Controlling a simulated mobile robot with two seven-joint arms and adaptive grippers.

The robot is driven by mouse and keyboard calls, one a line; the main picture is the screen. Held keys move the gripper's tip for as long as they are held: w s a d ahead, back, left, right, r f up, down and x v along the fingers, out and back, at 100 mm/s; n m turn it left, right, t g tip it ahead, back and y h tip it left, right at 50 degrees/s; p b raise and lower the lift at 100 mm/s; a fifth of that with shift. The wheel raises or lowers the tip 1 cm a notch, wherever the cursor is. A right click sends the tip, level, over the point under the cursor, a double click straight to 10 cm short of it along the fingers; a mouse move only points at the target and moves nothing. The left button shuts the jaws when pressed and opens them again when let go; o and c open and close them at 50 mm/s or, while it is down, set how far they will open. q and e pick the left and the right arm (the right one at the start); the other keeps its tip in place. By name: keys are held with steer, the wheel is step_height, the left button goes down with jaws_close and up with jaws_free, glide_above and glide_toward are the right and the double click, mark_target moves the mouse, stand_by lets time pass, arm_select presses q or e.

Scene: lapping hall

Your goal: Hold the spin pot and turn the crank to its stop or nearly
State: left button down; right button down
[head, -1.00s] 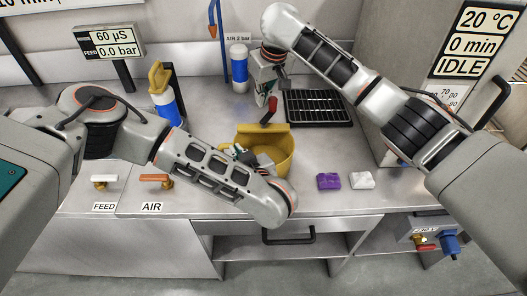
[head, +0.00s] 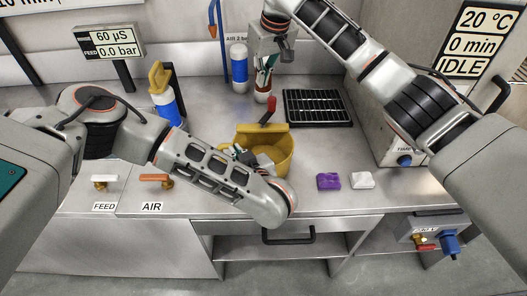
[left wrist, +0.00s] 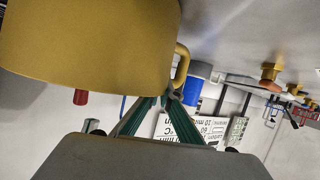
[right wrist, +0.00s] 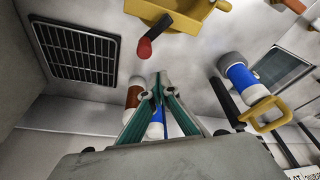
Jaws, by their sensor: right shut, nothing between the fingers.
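The yellow spin pot (head: 284,158) stands near the bench's front edge. It fills the top left of the left wrist view (left wrist: 85,40), its loop handle to the right. My left gripper (head: 243,152) is at the pot's left side, its fingers (left wrist: 165,97) nearly together at the handle's lower end; they appear shut on it, though the contact is partly hidden. The crank's red knob (head: 267,109) rises behind the pot's rim; it also shows in the right wrist view (right wrist: 144,50). My right gripper (head: 284,48) is shut and empty, raised behind and above the knob, apart from it.
Purple (head: 328,181) and white (head: 362,180) blocks lie right of the pot. Another blue bottle (head: 168,108) stands at left.

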step_height(320, 180, down, 7)
steer(key=shift+a, duration=0.25)
stand_by(0.8)
stand_by(1.3)
steer(key=shift+d, duration=0.55)
steer(key=shift+d, duration=0.1)
